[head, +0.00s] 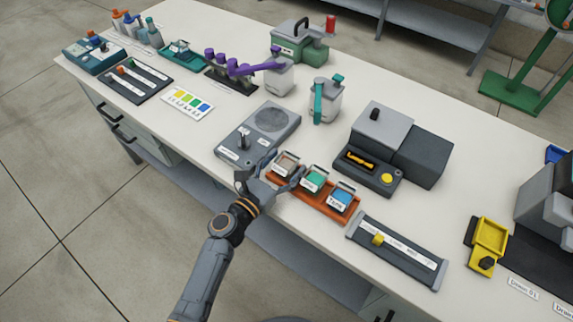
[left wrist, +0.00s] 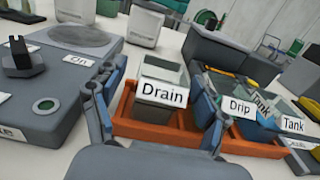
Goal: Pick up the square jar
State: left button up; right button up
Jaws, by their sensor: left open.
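Square clear jars stand in a row in an orange tray (head: 325,209) at the table's near edge. The left one, labelled Drain (head: 287,162), has brownish-grey contents. The middle one, labelled Drip (head: 314,180), looks green, and the right one, labelled Tank (head: 342,198), looks blue. My left gripper (head: 270,178) is open at the left end of the tray. In the left wrist view, the Drain jar (left wrist: 163,85) shows between its two spread fingers. Whether the fingers touch the jar cannot be told. My right gripper is not in view.
A grey stirrer-like device (head: 258,132) stands just left of the tray. A dark grey box instrument (head: 385,150) is behind it. A long grey holder with a yellow slider (head: 397,250) lies to the right. White bottles (head: 325,100) stand farther back.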

pick_arm(q)
jog(key=shift+w+d, duration=0.2)
jog(key=shift+w, duration=0.1)
grip_shut()
jog(key=shift+r, duration=0.1)
